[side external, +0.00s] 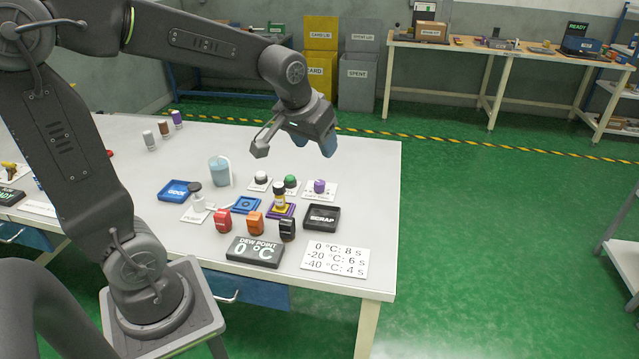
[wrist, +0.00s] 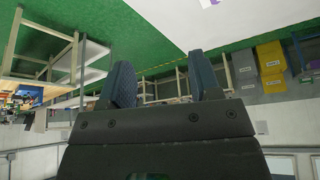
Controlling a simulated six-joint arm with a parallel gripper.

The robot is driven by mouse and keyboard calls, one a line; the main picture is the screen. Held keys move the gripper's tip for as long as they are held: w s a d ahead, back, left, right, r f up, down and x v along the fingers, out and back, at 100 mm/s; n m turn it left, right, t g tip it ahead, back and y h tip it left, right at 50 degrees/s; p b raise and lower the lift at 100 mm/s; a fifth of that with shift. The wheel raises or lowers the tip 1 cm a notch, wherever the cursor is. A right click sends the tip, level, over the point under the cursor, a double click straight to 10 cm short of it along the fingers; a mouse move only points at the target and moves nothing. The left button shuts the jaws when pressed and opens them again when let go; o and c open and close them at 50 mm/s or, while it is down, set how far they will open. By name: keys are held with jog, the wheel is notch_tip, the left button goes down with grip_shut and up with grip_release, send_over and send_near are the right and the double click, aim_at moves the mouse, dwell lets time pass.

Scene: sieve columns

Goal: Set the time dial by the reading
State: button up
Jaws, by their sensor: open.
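The black dew point display (side external: 254,251) at the table's front reads 0 °C. The white card (side external: 335,259) to its right reads 0 °C: 8 s, -20 °C: 6 s, -40 °C: 4 s. A purple knob (side external: 319,186), a green knob (side external: 290,181) and a dark-topped white knob (side external: 261,177) stand on white plates. The labels are too small to tell which is the time dial. My gripper (side external: 326,147) hangs above and behind these knobs, well clear of the table. In the wrist view its blue fingers (wrist: 164,82) are apart with nothing between them.
A yellow-labelled vial (side external: 280,197) stands on a purple base. Red (side external: 222,221), orange (side external: 255,223) and black (side external: 287,229) blocks stand before it. A black scrap tray (side external: 321,218), blue tray (side external: 174,190) and blue cup (side external: 219,172) are near. The table's right side is clear.

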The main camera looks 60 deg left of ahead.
jog(key=shift+o, duration=0.2)
jog(key=w+a+f+n+y, duration=0.1)
jog(key=w+a+f+n, duration=0.1)
jog(key=w+a+f, duration=0.4)
jog(key=w+a, duration=0.2)
jog(key=a, duration=0.1)
jog(key=shift+a+f+n+g, duration=0.3)
jog(key=shift+f+g, duration=0.1)
jog(key=n, duration=0.2)
send_near(319, 183)
jog(key=shift+g, duration=0.4)
jog(key=x, duration=0.6)
jog(key=w+x, duration=0.1)
jog(key=x, duration=0.3)
jog(key=shift+a, duration=0.15)
jog(key=shift+c, duration=0.4)
jog(key=c, duration=0.9)
jog(key=shift+o, duration=0.2)
jog(key=shift+m+t+h, duration=0.3)
jog(key=shift+m, duration=1.1)
